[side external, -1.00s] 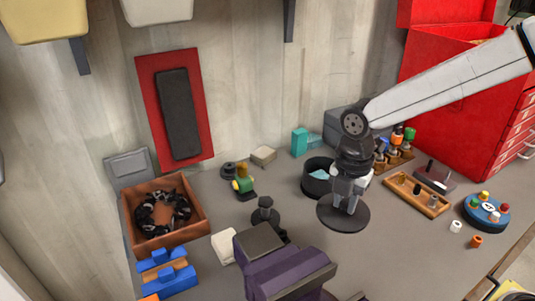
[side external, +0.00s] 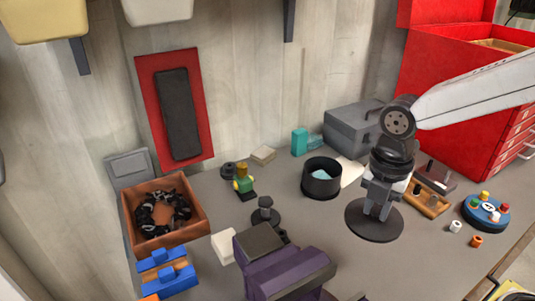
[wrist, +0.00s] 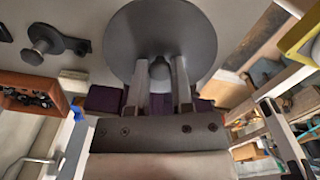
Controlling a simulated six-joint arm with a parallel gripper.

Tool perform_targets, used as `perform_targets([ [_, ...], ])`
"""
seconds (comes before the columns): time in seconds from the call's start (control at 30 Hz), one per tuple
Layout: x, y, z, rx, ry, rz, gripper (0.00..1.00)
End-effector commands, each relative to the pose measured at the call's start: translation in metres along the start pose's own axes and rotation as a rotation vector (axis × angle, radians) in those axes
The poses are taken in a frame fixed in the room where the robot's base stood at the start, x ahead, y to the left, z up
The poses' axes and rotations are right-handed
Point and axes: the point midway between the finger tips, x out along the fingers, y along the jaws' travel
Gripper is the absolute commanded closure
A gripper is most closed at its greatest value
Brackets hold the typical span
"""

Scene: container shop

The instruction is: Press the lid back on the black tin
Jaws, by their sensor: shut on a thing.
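The black tin (side external: 321,186) stands upright and open on the grey bench in the side view, with something pale blue inside it. The lid is a wide dark disc (side external: 372,222), to the right of the tin and nearer the camera, apart from it. My gripper (side external: 378,208) is above the lid, pointing down, and shut on its knob. In the wrist view the disc (wrist: 160,25) fills the top middle, with its small knob between the fingers (wrist: 160,70). I cannot tell how high the lid is above the bench. The tin is not visible in the wrist view.
A wooden peg block (side external: 428,203) and a round blue peg toy (side external: 487,211) lie to the right. A small figure (side external: 243,182) and a dark knobbed stand (side external: 265,213) are left of the tin. A purple vise (side external: 285,268) is in front.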

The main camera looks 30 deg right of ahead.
Motion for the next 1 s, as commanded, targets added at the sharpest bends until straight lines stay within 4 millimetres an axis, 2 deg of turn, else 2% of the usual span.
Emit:
perform_targets([
  [0.37, 0.0, 0.001, 0.0, 0.0, 0.0, 0.0, 1.0],
  [0.57, -0.002, 0.008, 0.004, -0.002, 0.0, -0.001, 1.0],
  [0.77, -0.007, 0.031, 0.016, -0.009, 0.0, 0.001, 1.0],
  [1.0, -0.014, 0.074, 0.042, -0.023, 0.0, 0.0, 1.0],
])
